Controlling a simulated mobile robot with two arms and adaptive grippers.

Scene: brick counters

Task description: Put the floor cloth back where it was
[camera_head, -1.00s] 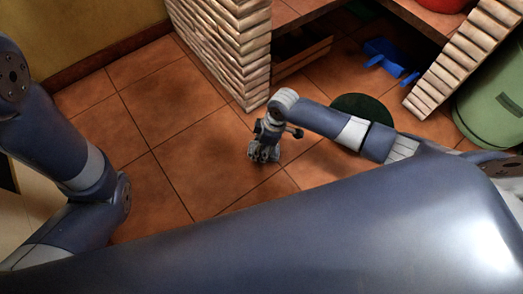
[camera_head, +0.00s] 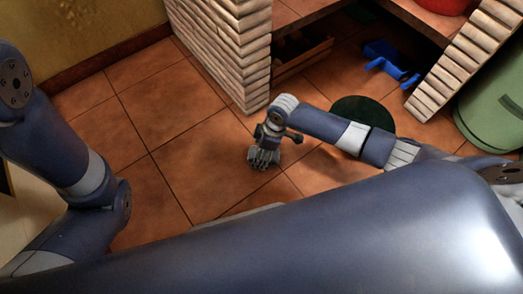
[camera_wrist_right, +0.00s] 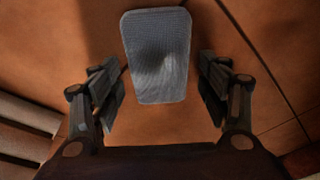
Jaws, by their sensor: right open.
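A grey, woven-looking rectangular cloth (camera_wrist_right: 157,55), probably the floor cloth, shows in the right wrist view against the orange tiles. My right gripper (camera_wrist_right: 162,85) is open, with one finger to each side of the cloth and neither visibly touching it. Whether the cloth lies flat on the floor is hard to tell. In the head view my right gripper (camera_head: 264,158) points down low over the tiles, beside the brick pillar's foot; the cloth cannot be made out there. My left arm is at the left edge, but its gripper is out of view.
The brick pillar (camera_head: 225,50) stands behind the right gripper. A wooden crate (camera_head: 302,55) and blue objects (camera_head: 388,62) lie under the counter. A dark green disc (camera_head: 365,112) is partly behind my right arm. A green bin (camera_head: 493,105) stands right. Tiles to the left are clear.

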